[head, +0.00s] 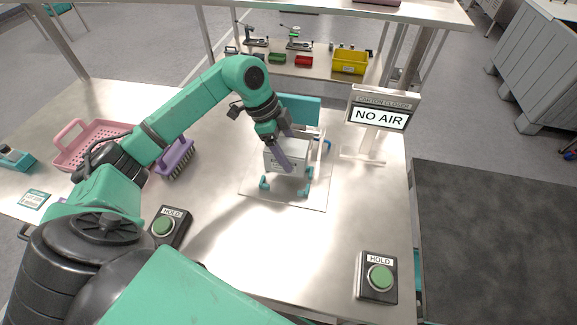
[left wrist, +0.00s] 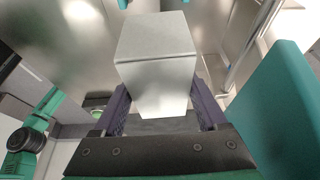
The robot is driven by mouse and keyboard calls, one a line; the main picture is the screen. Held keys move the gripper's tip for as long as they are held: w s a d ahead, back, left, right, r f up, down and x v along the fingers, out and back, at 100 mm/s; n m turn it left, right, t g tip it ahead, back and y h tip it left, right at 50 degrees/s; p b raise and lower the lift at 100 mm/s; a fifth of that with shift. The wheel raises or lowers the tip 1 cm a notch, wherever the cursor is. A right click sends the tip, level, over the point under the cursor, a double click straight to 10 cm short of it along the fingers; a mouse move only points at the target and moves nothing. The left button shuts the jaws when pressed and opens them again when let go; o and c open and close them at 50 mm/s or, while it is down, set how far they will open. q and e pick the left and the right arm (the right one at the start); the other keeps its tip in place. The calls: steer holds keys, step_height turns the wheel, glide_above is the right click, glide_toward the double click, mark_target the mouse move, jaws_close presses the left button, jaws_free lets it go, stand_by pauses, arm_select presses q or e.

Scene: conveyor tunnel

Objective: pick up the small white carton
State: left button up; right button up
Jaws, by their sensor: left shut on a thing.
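The small white carton (head: 288,156) is at the fixture with teal corner pieces on the metal table. In the left wrist view the carton (left wrist: 156,60) sits between the two purple fingers. My left gripper (head: 285,150) is shut on it, reaching down from above; it also shows in the left wrist view (left wrist: 158,102). The fingers press on two opposite sides of the carton. Whether the carton's underside touches the plate is hard to tell. My right gripper is not in view.
A "NO AIR" carton closer sign (head: 378,118) stands right of the fixture, and a teal panel (head: 302,108) behind it. A pink basket (head: 88,143) and purple brush (head: 178,160) lie left. Two green-button HOLD boxes (head: 378,278) stand near the front. A dark conveyor (head: 490,240) runs at right.

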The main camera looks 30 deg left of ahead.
arm_select(q)
step_height(320, 180, up, 17)
step_height(320, 180, up, 5)
glide_above(289, 146)
steer(key=shift+r+p, duration=0.1)
steer(key=shift+p, duration=0.25)
steer(key=o, duration=1)
jaws_close()
